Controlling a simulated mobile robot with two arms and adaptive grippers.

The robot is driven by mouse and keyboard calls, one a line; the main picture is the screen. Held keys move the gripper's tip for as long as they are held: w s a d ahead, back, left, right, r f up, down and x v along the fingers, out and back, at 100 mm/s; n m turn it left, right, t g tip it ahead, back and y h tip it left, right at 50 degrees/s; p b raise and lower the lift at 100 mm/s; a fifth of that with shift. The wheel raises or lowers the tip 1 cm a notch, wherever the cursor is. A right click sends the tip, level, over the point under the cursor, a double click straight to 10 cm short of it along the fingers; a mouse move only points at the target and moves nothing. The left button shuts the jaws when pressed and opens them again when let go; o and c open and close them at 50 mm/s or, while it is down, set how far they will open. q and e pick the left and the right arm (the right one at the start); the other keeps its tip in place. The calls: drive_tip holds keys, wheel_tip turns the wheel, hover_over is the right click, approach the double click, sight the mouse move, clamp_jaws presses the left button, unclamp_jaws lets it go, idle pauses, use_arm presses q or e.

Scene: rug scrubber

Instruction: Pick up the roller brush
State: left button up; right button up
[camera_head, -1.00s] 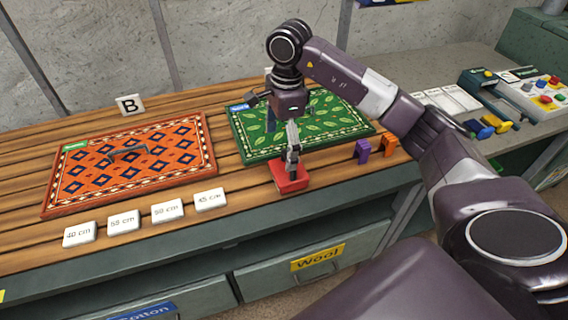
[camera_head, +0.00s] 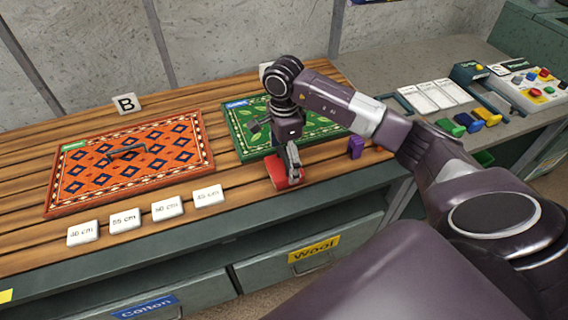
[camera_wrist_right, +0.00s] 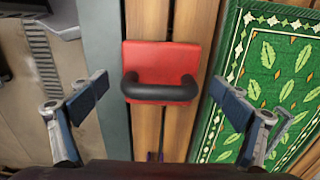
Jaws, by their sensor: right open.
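A red block with a black bar handle (camera_head: 281,168) sits at the front edge of the wooden table. It also shows in the right wrist view as a red pad (camera_wrist_right: 160,62) with its black handle towards me. No other thing here clearly looks like a roller brush, and I cannot tell whether this is one. My right gripper (camera_head: 292,163) is over the red block in the head view. In the right wrist view my right gripper (camera_wrist_right: 160,98) is open, with its fingers spread to either side of the handle and apart from it. My left gripper is not in view.
A green leaf-patterned rug (camera_head: 240,140) lies just behind, and an orange rug (camera_head: 180,130) lies left. Several length cards (camera_head: 125,221) line the front. A purple piece (camera_head: 355,147) stands right of the block. Coloured-ended tools (camera_head: 467,122) lie on the grey bench.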

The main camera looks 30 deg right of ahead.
drive_tip(key=shift+s, duration=0.1)
drive_tip(key=c, duration=1.7)
drive_tip(key=shift+r, duration=0.15)
drive_tip(key=shift+r, duration=0.25)
drive_tip(key=r+b, duration=0.2)
drive_tip(key=r, duration=0.8)
drive_tip(key=shift+w+b, duration=0.2)
drive_tip(key=shift+b, duration=0.1)
wheel_tip(320, 180, up, 9)
drive_tip(key=p, duration=0.1)
drive_tip(key=shift+r, duration=0.2)
drive_tip(key=shift+s, duration=0.1)
